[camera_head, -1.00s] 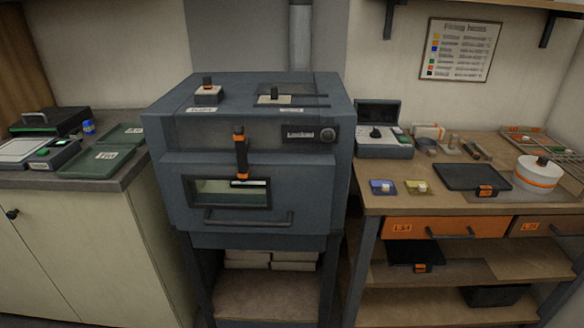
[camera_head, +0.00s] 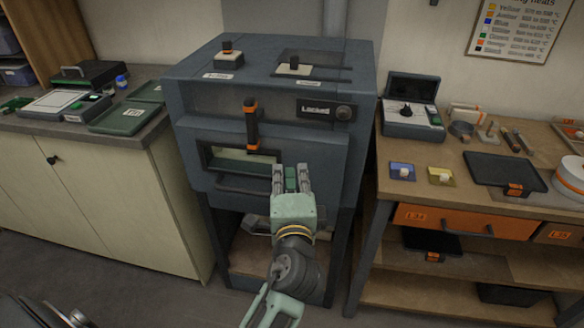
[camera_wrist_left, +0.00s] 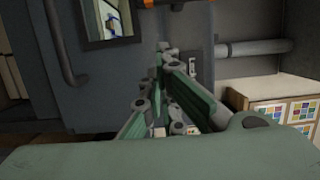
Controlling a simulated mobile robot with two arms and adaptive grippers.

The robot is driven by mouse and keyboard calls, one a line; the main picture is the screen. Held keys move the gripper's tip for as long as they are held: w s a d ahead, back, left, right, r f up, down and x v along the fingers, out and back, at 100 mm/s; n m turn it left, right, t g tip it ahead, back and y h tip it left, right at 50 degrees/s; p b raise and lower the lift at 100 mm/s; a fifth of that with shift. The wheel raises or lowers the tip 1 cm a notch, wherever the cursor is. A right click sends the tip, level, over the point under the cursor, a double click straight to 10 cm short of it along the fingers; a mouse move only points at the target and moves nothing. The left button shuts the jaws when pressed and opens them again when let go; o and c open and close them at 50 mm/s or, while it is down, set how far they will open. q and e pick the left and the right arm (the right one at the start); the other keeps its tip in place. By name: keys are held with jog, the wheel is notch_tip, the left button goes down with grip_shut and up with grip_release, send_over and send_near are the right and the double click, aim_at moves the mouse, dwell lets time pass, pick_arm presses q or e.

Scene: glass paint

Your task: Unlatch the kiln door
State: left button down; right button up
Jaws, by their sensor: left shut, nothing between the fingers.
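The kiln (camera_head: 345,165) stands in the middle of the head view with its front door closed. Its latch (camera_head: 251,125) is a dark upright lever with orange ends, above and over the window (camera_head: 222,157). A small display (camera_head: 316,110) right of the latch reads "Locked". My left gripper (camera_head: 291,172) is shut and empty in front of the lower door, below and right of the latch, and hides part of the door handle (camera_head: 235,184). In the left wrist view its fingers (camera_wrist_left: 165,52) point at the kiln front, with the window (camera_wrist_left: 108,20) at upper left. My right gripper is out of view.
A counter (camera_head: 150,135) with green trays stands left of the kiln. A workbench (camera_head: 395,200) with a control box (camera_head: 413,118), small tiles and an orange drawer (camera_head: 455,220) stands on the right.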

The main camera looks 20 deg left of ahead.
pick_arm(q)
jog(key=p+x, duration=0.1)
jog(key=x, duration=0.6)
jog(key=shift+w+a+r+p, duration=0.1)
jog(key=shift+w+r+p, duration=0.1)
jog(key=shift+w+p, duration=0.15)
jog(key=a, duration=0.1)
jog(key=a+p, duration=0.1)
jog(key=a, duration=0.1)
jog(key=shift+s+a+f+p, duration=0.1)
jog(key=shift+s+a+p, duration=0.05)
jog(key=shift+s+p, duration=0.15)
jog(key=shift+s+a, duration=0.15)
jog(key=shift+a, duration=0.25)
jog(key=shift+f, duration=0.1)
jog(key=shift+a+f+m, duration=0.15)
jog(key=shift+f+m, duration=0.15)
jog(key=shift+m, duration=0.3)
